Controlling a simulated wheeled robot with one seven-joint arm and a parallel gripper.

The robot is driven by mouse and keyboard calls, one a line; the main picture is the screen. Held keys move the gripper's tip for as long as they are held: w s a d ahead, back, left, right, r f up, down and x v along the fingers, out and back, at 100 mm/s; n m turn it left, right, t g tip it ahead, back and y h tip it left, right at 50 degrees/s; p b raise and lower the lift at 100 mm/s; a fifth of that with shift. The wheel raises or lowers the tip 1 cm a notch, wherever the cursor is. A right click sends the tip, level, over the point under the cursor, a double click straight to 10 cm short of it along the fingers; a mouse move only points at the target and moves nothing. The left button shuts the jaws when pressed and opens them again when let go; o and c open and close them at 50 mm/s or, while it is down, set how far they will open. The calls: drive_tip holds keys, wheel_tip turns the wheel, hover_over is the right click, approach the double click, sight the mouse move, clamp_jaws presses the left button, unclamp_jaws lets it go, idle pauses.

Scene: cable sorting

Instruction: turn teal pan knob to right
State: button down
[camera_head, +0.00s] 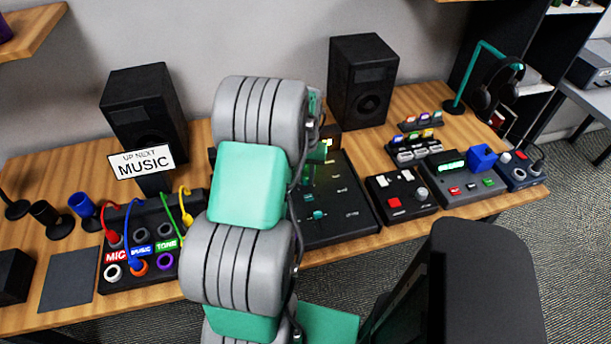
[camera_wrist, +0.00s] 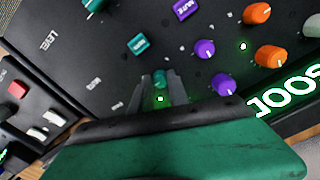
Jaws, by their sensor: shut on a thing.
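In the wrist view, a small teal knob (camera_wrist: 160,76) sits between the fingertips of my gripper (camera_wrist: 160,88), at the panel of the black mixer (camera_wrist: 75,45). The fingers are closed on the knob from both sides and hide part of it. A white mark or light shows just below it; I cannot tell the knob's turn angle. In the head view, the mixer (camera_head: 345,215) is partly behind my arm, and the gripped knob is hidden there.
Purple knobs (camera_wrist: 204,48) and orange knobs (camera_wrist: 257,13) stand close to the right of my gripper. A small control box (camera_head: 400,197) stands right of the mixer.

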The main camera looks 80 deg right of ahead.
sight(305, 179)
drive_tip(key=shift+d+r, duration=0.1)
drive_tip(key=c, duration=1.3)
unclamp_jaws()
drive_tip(key=shift+o, duration=0.2)
wheel_tip(305, 179, up, 8)
drive_tip(key=shift+f+b, duration=0.15)
drive_tip(key=shift+b, duration=0.2)
